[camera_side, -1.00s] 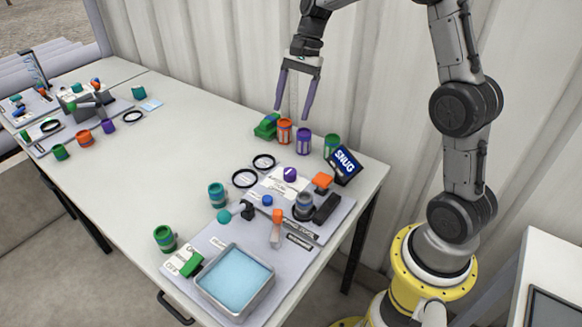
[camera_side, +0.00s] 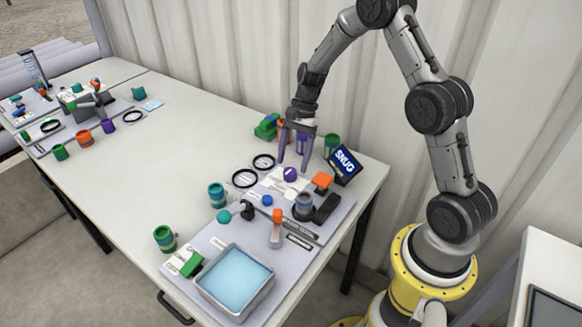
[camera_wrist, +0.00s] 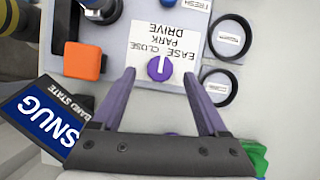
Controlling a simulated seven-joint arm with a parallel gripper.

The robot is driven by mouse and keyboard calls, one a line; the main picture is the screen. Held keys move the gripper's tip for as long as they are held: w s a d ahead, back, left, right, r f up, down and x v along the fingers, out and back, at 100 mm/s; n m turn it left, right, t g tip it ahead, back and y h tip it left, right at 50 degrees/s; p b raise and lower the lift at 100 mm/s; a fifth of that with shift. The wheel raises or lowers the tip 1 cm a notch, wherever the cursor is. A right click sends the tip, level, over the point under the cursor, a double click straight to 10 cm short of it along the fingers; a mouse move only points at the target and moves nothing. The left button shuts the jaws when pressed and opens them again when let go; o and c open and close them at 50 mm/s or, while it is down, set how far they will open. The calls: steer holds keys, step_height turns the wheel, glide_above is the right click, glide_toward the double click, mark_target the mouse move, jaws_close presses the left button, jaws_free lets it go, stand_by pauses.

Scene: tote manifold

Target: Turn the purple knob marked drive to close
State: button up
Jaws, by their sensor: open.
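The purple knob (camera_wrist: 160,68) sits on a white label plate (camera_wrist: 147,45) in the wrist view. The plate reads drive, park, ease and close, and the knob has a pale pointer slot. The knob also shows in the side view (camera_side: 290,174), on the grey board. My gripper (camera_wrist: 160,72) is open, its purple fingers pointing down with the knob seen between the fingertips. In the side view my gripper (camera_side: 293,164) hangs just behind the knob. I cannot tell the exact height between fingertips and knob. Nothing is held.
An orange block (camera_side: 322,181) and a SNUG display (camera_side: 344,163) stand right of the knob. Two black rings (camera_side: 245,179) lie to its left. Colored jars, including a green one (camera_side: 332,145), stand behind. A blue tray (camera_side: 235,272) is in front. The table's left middle is clear.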

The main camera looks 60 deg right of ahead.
mark_target(290, 175)
steer(key=shift+x, duration=1.45)
jaws_close()
